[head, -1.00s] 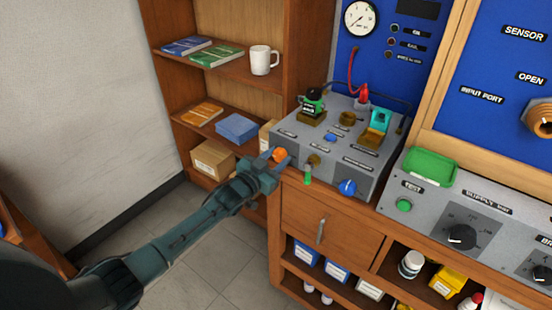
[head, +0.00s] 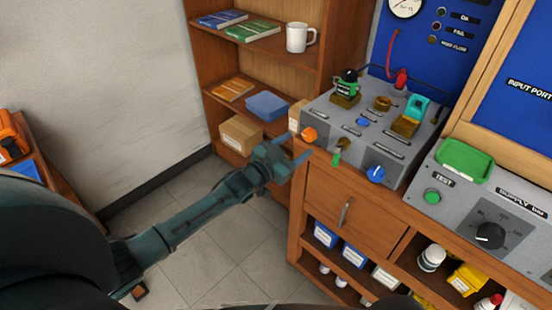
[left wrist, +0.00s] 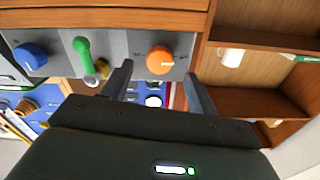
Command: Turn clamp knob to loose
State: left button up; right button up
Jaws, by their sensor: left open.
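The grey regulator box (head: 326,125) stands on the wooden bench. Its front face carries an orange knob (head: 309,134) at the left end, a small green lever (head: 337,158) and a blue knob (head: 376,174). I cannot read which is labelled clamp. My left gripper (head: 290,149) is open and empty, just in front of and below the orange knob, apart from it. In the left wrist view, the orange knob (left wrist: 160,60) shows between the two finger directions, beyond the fingertips (left wrist: 158,82), with a pale line on its face. My right gripper is not in view.
A wooden shelf (head: 262,62) with books, a white mug (head: 299,37) and boxes stands left of the box. A drawer (head: 350,210) lies below it. A supply panel (head: 480,215) with a green tray (head: 466,160) is at the right.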

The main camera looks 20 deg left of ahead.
pick_arm(q)
jog(key=v, duration=0.8)
jog(key=shift+s, duration=0.1)
jog(key=s+d+f+n+g+y, duration=0.1)
jog(key=s+d+f+g, duration=0.2)
jog(key=s, duration=0.8)
jog(key=s+d+f+n+g+y, duration=0.2)
jog(key=s+d+f, duration=0.3)
jog(key=s+f, duration=0.3)
jog(key=s+g, duration=0.1)
jog(key=s, duration=0.2)
jog(key=shift+s+d+f, duration=0.25)
jog(key=shift+s+d, duration=0.05)
jog(key=shift+s, duration=0.05)
